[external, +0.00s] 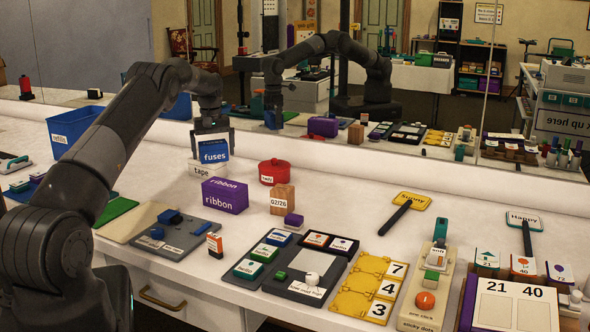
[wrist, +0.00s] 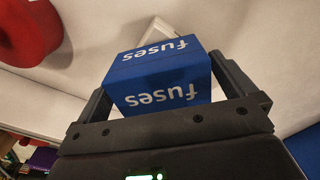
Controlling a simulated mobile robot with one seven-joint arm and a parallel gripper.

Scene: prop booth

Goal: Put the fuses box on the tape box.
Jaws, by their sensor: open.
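The blue fuses box (external: 214,155) appears to sit on top of the white tape box (external: 203,170) in the external view, near the back of the table. My gripper (external: 213,146) is around the fuses box from above, jaws open. In the wrist view the fuses box (wrist: 160,78) is between my two fingers (wrist: 168,88), and a gap shows beside it at the left finger. A white corner beyond it in the wrist view looks like the tape box (wrist: 165,32). The contact between the two boxes is partly hidden.
A purple ribbon box (external: 225,196) stands in front of the tape box. A red round tin (external: 274,172) and a wooden block (external: 282,198) are to the right. A blue bin (external: 75,125) stands at the left. A mirror along the back reflects the scene.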

